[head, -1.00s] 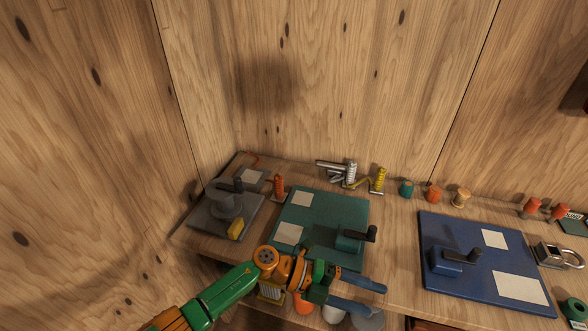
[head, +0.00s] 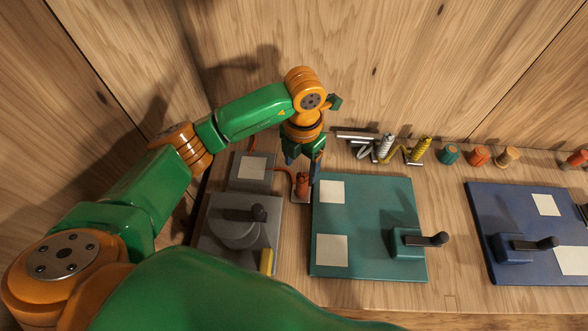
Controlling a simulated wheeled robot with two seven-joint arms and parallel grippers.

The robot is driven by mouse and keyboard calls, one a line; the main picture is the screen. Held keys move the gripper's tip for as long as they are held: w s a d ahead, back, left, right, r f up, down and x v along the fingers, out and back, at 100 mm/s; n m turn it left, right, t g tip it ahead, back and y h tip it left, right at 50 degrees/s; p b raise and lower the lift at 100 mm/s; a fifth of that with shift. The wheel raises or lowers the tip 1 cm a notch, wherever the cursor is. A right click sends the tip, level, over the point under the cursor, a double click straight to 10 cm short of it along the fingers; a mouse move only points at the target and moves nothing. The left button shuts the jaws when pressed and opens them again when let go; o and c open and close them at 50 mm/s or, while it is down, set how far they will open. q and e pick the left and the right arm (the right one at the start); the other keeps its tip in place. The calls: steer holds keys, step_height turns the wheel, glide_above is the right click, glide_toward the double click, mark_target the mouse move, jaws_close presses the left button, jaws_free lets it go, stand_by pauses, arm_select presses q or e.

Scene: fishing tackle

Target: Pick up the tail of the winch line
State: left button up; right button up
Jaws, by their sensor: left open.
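A grey winch with a black handle (head: 240,214) stands at the left end of the bench, with a grey block (head: 252,169) behind it. A thin orange-red line (head: 284,170) runs from beside the block towards a small orange-red spool (head: 302,184) on a pale base. I cannot tell which part of the line is its tail; part lies behind or close to my gripper. My left gripper (head: 303,162) points down just above and behind the spool, its blue fingers open, nothing visibly held. My right gripper is not in view.
A green board (head: 370,205) with a crank lies right of the spool, and a blue board (head: 520,215) further right. Silver (head: 385,147) and yellow coils (head: 420,149) and several small spools stand along the back wall. A yellow piece (head: 266,261) sits by the winch.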

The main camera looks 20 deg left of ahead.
mark_target(303, 177)
arm_select(q)
steer(key=shift+w+f, duration=0.2)
steer(key=shift+w, duration=0.05)
steer(key=f, duration=0.1)
steer(key=f+p, duration=0.1)
steer(key=s+f+p, duration=0.1)
steer(key=shift+d+f, duration=0.3)
steer(key=shift+d, duration=0.1)
step_height(303, 177, down, 3)
steer(key=shift+r, duration=0.15)
steer(key=shift+w+a+f, duration=0.1)
steer(key=shift+f, duration=0.1)
steer(key=c, duration=0.9)
steer(key=shift+r, duration=0.1)
jaws_close()
